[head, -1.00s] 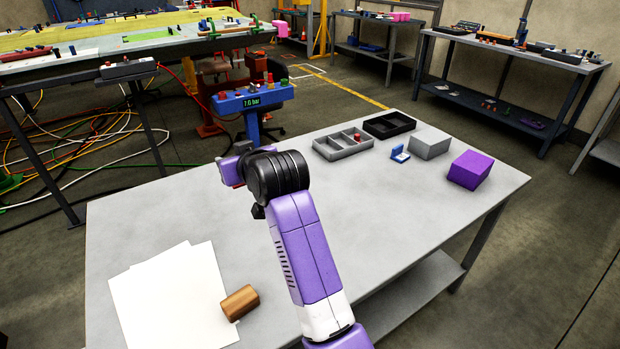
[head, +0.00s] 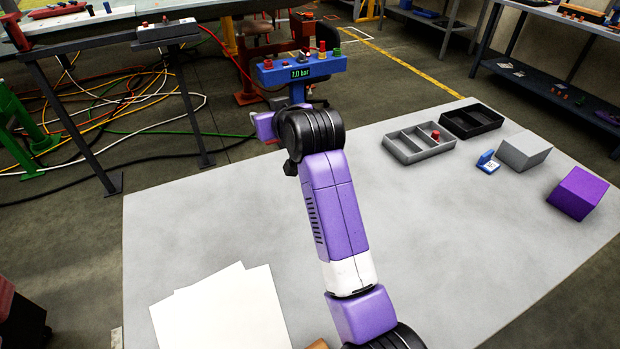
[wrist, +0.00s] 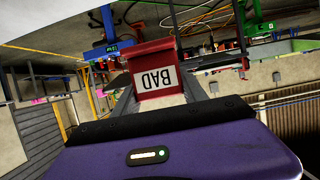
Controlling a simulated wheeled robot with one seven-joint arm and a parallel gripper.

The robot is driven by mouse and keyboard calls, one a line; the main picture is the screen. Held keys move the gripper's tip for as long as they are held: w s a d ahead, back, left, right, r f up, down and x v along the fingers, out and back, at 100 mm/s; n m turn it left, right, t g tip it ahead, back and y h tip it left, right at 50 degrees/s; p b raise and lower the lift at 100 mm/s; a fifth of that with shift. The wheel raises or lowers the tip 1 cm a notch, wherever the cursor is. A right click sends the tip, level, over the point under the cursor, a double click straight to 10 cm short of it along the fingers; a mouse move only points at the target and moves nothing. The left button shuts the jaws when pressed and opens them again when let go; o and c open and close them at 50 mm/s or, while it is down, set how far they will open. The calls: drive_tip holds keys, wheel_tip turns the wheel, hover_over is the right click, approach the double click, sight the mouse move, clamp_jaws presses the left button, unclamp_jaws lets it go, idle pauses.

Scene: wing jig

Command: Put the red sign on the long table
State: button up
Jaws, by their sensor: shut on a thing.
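The red sign (wrist: 155,50) fills the middle of the wrist view. Its white label reads "BAD" upside down. My gripper (wrist: 158,97) is shut on it, with the grey fingers at its near edge. In the head view my arm stretches over the grey table (head: 420,240), its wrist near the table's far left edge. The fingers and most of the sign are hidden there behind my wrist. Another table (head: 110,22) stands at the upper left, with a small box and several small parts on it. I cannot tell which one is the long table.
The grey table bears a divided grey tray (head: 405,156), a black tray (head: 472,122), a grey box (head: 525,150), a purple box (head: 580,193) and white sheets (head: 225,312). A blue pressure stand (head: 300,70) rises beyond its far edge. Cables (head: 130,105) lie on the floor at left.

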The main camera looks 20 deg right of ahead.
wheel_tip(320, 180, down, 20)
drive_tip(key=shift+r+b, duration=0.15)
drive_tip(key=shift+b, duration=0.25)
drive_tip(key=o, duration=1.4)
drive_tip(key=shift+c, duration=0.2)
drive_tip(key=shift+s, duration=0.2)
drive_tip(key=p+v, duration=0.1)
drive_tip(key=v, duration=1)
drive_tip(key=shift+s+r, duration=0.25)
drive_tip(key=shift+s, duration=0.1)
